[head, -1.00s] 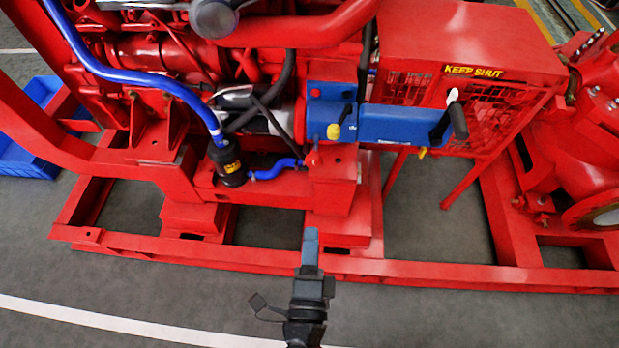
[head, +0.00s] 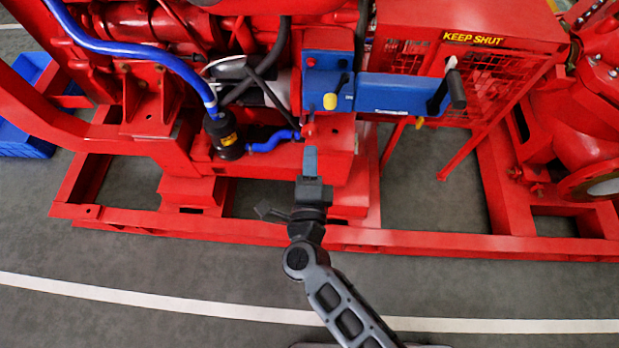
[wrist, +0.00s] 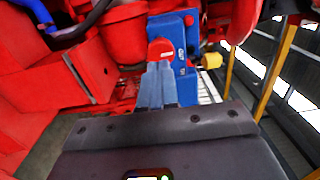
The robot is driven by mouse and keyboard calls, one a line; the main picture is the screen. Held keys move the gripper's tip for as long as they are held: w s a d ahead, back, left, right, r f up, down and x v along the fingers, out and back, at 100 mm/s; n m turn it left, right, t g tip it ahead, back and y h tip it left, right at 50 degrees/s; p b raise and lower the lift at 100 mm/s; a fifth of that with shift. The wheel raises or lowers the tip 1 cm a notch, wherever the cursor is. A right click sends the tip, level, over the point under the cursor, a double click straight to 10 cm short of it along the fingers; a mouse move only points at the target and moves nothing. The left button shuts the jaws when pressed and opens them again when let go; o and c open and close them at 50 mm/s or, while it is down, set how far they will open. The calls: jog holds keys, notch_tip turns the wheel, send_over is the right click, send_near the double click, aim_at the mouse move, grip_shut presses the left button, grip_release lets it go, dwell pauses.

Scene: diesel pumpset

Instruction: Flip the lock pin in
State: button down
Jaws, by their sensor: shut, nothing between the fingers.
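A blue block (head: 325,68) is mounted on the red engine frame. A blue bar (head: 400,93) runs right from it to an upright black handle (head: 455,88). A yellow knob (head: 330,101) with a dark lever above it sits on the block; a small yellow tip (head: 419,122) shows under the bar. I cannot tell which part is the lock pin. My gripper (head: 310,150) is shut and empty, just below a small red knob (head: 309,130) in this view. In the wrist view the fingers (wrist: 157,85) point at the blue block (wrist: 184,70), with the yellow knob (wrist: 211,60) to the right.
A black canister (head: 224,135) with blue hoses stands left of my gripper. The red base rail (head: 440,243) crosses below. The grey floor in front is clear.

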aim_at(313, 136)
jog(key=shift+w, duration=1.35)
jog(key=w+b, duration=0.1)
jog(key=w, duration=0.3)
jog(key=shift+w+d, duration=0.1)
jog(key=shift+w, duration=0.2)
jog(key=shift+r, duration=0.15)
jog(key=shift+w, duration=0.1)
